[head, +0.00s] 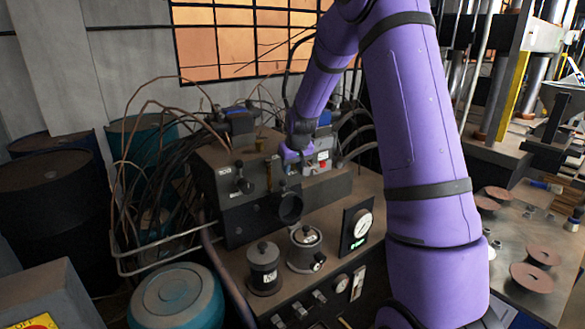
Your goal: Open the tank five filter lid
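A dark hydraulic unit (235,215) stands in the middle of the head view, with knobs, valves and small labels. Two round capped fittings sit on its front top: a black one (264,268) and a metallic one with a pale top (306,248). I cannot read their labels, so I cannot tell which lid belongs to tank five. My purple gripper (294,157) is at the far end of my arm, low over the back block of the unit. It is beside a small part with red and white on it (321,158). Its fingers are too small and partly hidden to judge.
A pressure gauge (362,224) stands at the unit's front right. Thin bent pipes and cables (165,140) crowd the left and back. A teal drum (178,297) is at front left, dark drums behind. A table (505,265) with brown flap discs (532,277) is at right.

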